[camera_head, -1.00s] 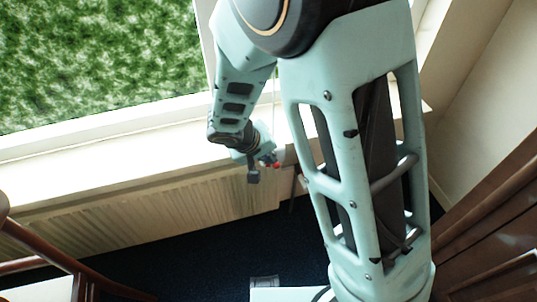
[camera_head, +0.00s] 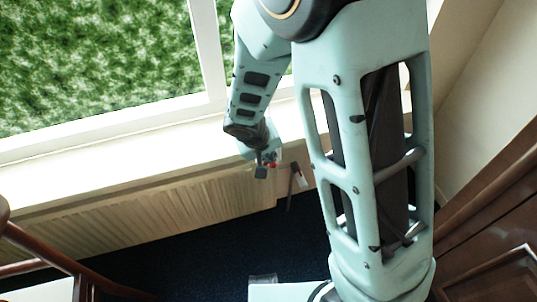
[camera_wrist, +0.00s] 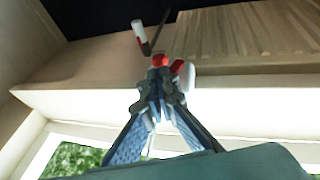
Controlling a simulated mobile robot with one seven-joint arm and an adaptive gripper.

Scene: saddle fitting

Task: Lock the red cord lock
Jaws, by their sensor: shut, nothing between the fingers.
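In the wrist view a small red piece (camera_wrist: 160,60), seemingly the cord lock, shows right at the tips of my gripper (camera_wrist: 159,78). A white rounded piece with a red part (camera_wrist: 187,76) is just right of the fingertips. I cannot tell whether the tips touch either piece. My gripper is shut with its fingers together. In the head view my gripper (camera_head: 264,168) is in front of the window sill, and a bit of red (camera_head: 272,164) shows beside it. The small parts there are too small to tell apart.
A dark rod with a white, red-edged end (camera_wrist: 139,34) stands beyond the fingertips; it also shows in the head view (camera_head: 300,181). The pale window sill (camera_head: 185,155) and ribbed radiator (camera_head: 150,215) are close to my gripper. Brown wooden furniture (camera_head: 490,225) is at right.

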